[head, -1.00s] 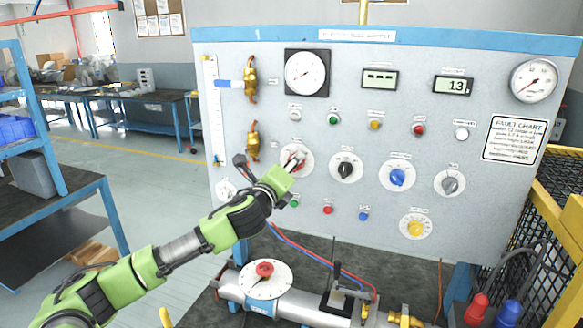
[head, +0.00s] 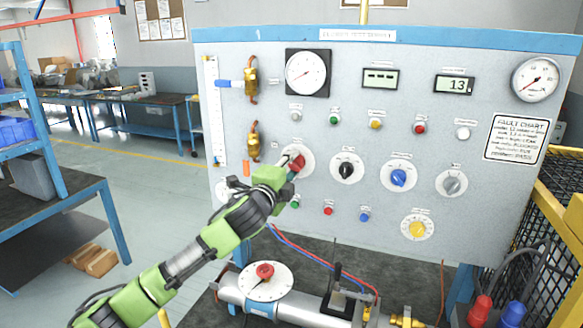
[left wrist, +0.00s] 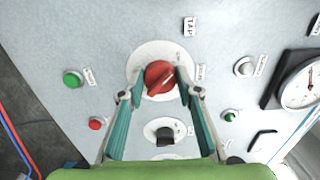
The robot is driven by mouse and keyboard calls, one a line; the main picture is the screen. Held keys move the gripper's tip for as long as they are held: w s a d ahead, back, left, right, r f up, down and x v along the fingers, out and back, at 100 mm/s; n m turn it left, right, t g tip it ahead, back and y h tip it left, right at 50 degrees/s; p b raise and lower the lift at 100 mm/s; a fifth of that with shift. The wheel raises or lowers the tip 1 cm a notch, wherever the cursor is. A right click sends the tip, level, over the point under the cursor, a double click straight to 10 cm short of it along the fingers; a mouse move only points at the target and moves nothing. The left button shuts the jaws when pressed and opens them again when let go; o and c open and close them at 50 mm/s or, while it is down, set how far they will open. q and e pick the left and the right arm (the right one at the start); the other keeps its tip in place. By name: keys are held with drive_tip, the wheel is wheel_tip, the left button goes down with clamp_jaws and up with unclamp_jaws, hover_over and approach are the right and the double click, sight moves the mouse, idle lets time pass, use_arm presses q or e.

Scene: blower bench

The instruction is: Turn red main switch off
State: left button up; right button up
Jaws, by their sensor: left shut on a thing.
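The red main switch (head: 299,163) is a rotary knob on a round white dial, on the left part of the grey panel (head: 450,115). In the left wrist view the red knob (left wrist: 159,75) shows between my fingers, with its ridge slanting. My left gripper (head: 292,160) is at this knob and shut on it, with one finger on each side. The fingers also show in the left wrist view (left wrist: 158,94). In the head view my gripper hides part of the dial. My right gripper is in neither view.
A black knob (head: 346,168), a blue knob (head: 397,177) and a grey knob (head: 452,184) are right of the switch. Small coloured buttons and brass valves (head: 253,140) are nearby. A pipe with a red-handled dial (head: 264,270) lies below. A yellow cage (head: 560,230) stands at right.

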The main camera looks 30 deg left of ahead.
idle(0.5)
use_arm(q)
drive_tip(key=o, duration=1.1)
drive_tip(key=v, duration=1.2)
